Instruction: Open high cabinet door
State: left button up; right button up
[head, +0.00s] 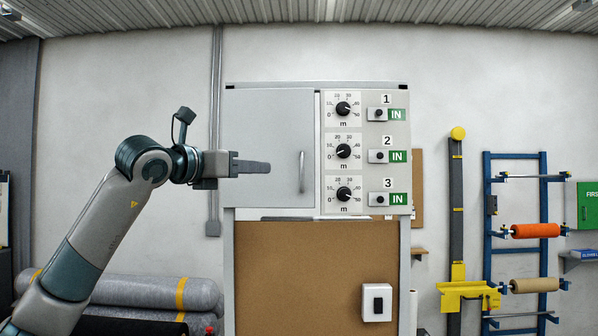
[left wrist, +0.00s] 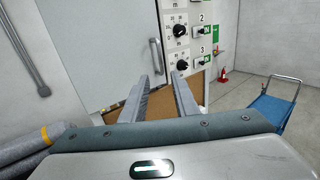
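The cabinet door (head: 268,130) is a plain grey panel, closed flush on the high cabinet. Its vertical metal handle (head: 302,171) sits near the door's right edge, low down. The handle also shows in the left wrist view (left wrist: 156,56), beyond my fingertips. My left gripper (head: 268,167) is in front of the door, to the left of the handle and at about its height. In the left wrist view my two left fingers (left wrist: 161,76) stand apart with nothing between them. They do not appear to touch the handle. My right gripper is in neither view.
Right of the door is a panel with three dials (head: 343,151) and labelled switches (head: 379,156). Below is a brown board (head: 290,265) with a switch box (head: 377,303). Grey rolls (head: 150,292) lie lower left. A blue cart (left wrist: 275,101) stands at right in the wrist view.

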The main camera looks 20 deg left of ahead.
pick_arm(q)
jog(key=shift+w, duration=0.1)
jog(key=p, duration=0.9)
send_near(301, 171)
jog(key=x, duration=0.7)
jog(key=shift+r, duration=0.15)
jog(key=shift+p+x, duration=0.3)
jog(key=shift+x, duration=0.5)
jog(key=shift+c, duration=0.7)
grip_shut()
